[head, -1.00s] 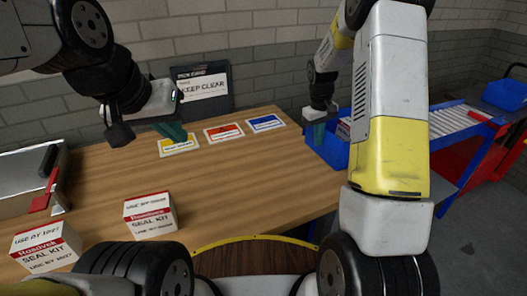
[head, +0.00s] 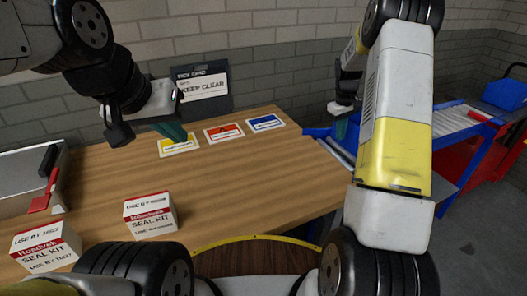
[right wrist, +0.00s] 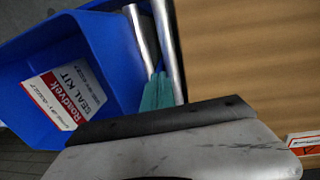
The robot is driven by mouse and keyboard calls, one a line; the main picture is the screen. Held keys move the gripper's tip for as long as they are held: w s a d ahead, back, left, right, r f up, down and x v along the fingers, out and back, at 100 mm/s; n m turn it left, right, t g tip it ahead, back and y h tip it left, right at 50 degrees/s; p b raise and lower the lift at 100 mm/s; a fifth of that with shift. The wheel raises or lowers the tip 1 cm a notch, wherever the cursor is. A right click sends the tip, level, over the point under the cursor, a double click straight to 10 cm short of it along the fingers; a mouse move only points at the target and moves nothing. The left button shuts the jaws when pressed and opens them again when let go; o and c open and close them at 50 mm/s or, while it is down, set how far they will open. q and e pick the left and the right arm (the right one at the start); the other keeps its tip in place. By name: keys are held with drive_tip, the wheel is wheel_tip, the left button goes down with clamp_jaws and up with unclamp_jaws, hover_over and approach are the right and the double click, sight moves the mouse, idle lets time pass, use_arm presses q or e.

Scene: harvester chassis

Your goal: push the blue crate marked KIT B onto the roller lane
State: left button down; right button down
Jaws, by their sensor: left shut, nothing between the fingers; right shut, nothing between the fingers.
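The blue crate (right wrist: 115,50) fills the left of the right wrist view, with a Roadvelk seal kit box (right wrist: 65,90) inside it. No KIT B mark shows. In the head view my right arm hides the crate. Silver rollers of the lane show beside the table edge (head: 340,152) and further right (head: 452,118). My right gripper (head: 341,128) is shut, its teal fingers (right wrist: 155,93) by the crate's near wall; I cannot tell whether they touch. My left gripper (head: 173,130) is shut and empty above the table.
The wooden table (head: 235,180) carries yellow, red and blue cards and two seal kit boxes (head: 150,215) (head: 45,248). A grey case (head: 30,185) is at the left. A red cart (head: 490,150) is at the right.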

sight(353, 130)
drive_tip(key=shift+w+d+f, duration=0.1)
drive_tip(key=shift+w+d, duration=0.25)
drive_tip(key=shift+d, duration=0.55)
drive_tip(key=shift+w+d+r, duration=0.1)
drive_tip(key=shift+w+d, duration=0.25)
drive_tip(key=shift+d, duration=0.5)
drive_tip(key=shift+w+d+f, duration=0.1)
drive_tip(key=shift+w+d, duration=0.25)
drive_tip(key=shift+d, duration=0.55)
drive_tip(key=shift+s+a, duration=0.3)
drive_tip(key=shift+a, duration=0.4)
drive_tip(key=shift+s+a, duration=0.25)
drive_tip(key=shift+a, duration=0.45)
drive_tip(key=shift+s+a, duration=0.3)
drive_tip(key=shift+a, duration=0.4)
wheel_tip(353, 130, up, 14)
